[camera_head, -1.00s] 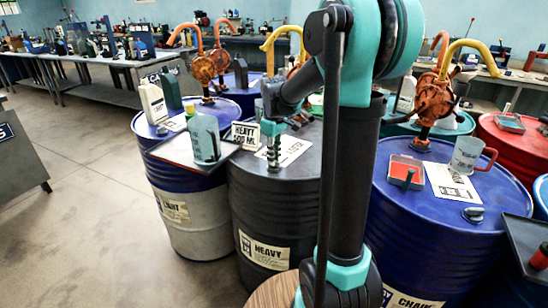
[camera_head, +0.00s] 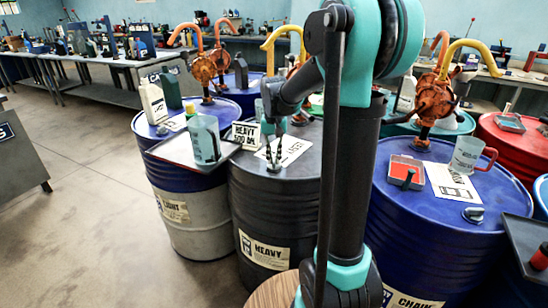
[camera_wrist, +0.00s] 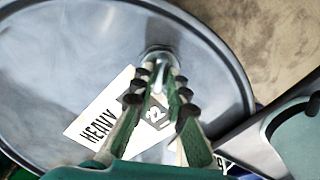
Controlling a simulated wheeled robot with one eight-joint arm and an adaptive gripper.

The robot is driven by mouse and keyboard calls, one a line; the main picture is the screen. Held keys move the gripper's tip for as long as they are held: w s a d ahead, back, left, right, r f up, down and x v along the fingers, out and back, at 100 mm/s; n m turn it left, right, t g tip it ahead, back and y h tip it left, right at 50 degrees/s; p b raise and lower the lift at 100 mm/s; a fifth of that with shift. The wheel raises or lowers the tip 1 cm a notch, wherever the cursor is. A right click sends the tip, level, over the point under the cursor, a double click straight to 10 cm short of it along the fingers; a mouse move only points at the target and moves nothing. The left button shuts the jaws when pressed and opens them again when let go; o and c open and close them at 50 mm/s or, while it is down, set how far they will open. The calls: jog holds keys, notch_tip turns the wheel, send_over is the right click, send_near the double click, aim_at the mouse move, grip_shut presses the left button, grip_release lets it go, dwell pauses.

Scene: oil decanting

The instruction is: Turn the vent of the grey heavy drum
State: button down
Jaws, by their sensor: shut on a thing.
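The grey heavy drum (camera_head: 262,205) stands in the middle of the head view, with a HEAVY label on its side. Its round grey lid (camera_wrist: 60,50) fills much of the wrist view. The vent (camera_wrist: 159,54) is a small metal fitting near the lid's edge, partly hidden by my fingertips. My gripper (camera_head: 274,166) points down at the lid close to its front edge. In the wrist view my gripper (camera_wrist: 160,76) has its fingers drawn together at the vent, shut on it.
A tray (camera_head: 178,152) with a green-tinted jug (camera_head: 205,140) sits to the left, beside a HEAVY 500 ML sign (camera_head: 246,134). A white HEAVY paper (camera_wrist: 95,125) lies on the lid. A blue drum (camera_head: 410,225) stands close on the right.

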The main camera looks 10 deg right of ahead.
aim_at(274, 160)
jog(key=shift+m, duration=1.6)
jog(key=c, duration=1.5)
grip_release()
jog(key=shift+c, duration=0.2)
jog(key=shift+r, duration=0.1)
notch_tip(274, 160, up, 12)
jog(key=s+d+f+n+t, duration=0.2)
jog(key=s+f, duration=0.9)
jog(key=s+d+f+n+t, duration=0.1)
jog(key=s+f+n+t, duration=0.1)
jog(key=s+f, duration=0.9)
jog(key=shift+s+d+f+n, duration=0.2)
jog(key=shift+d+f+n, duration=0.15)
jog(key=shift+n, duration=0.35)
